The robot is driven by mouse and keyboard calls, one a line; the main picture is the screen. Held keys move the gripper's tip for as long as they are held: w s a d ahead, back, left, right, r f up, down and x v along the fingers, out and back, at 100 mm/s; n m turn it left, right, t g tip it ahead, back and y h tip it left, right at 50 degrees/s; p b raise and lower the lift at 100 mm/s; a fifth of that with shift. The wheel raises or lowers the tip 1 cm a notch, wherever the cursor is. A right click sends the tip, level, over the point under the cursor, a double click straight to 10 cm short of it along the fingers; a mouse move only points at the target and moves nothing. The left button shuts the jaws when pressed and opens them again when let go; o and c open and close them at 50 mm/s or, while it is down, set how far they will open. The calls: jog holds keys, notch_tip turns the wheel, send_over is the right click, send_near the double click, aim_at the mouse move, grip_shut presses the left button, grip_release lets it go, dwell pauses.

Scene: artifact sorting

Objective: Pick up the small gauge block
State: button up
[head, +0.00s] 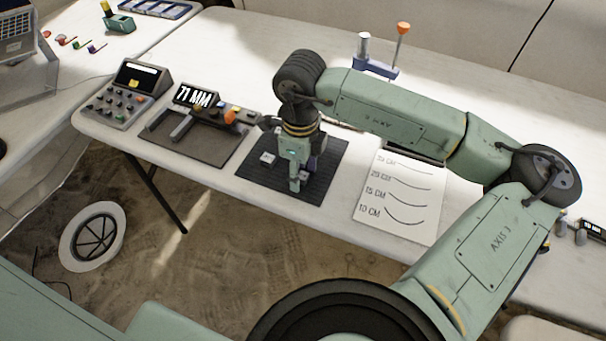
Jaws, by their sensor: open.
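A small pale block (268,158), which looks like a gauge block, lies on the black ribbed mat (328,158) on the white table. My gripper (296,186) points down over the middle of the mat, just right of this block. It is open. Another small pale piece (304,178) shows beside the fingertips, partly hidden by them. I cannot tell whether the fingers touch it, or which piece is the smaller block.
Left of the mat stands a measuring device with a display reading 71 MM (198,96), and a control box with knobs (133,92). A white sheet with marked curves (400,195) lies to the right. Behind my arm is a blue stand with an orange-topped rod (376,66). The table's front edge is close to the mat.

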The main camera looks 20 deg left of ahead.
jog(key=shift+c, duration=0.4)
jog(key=c, duration=0.9)
jog(key=shift+r, duration=0.15)
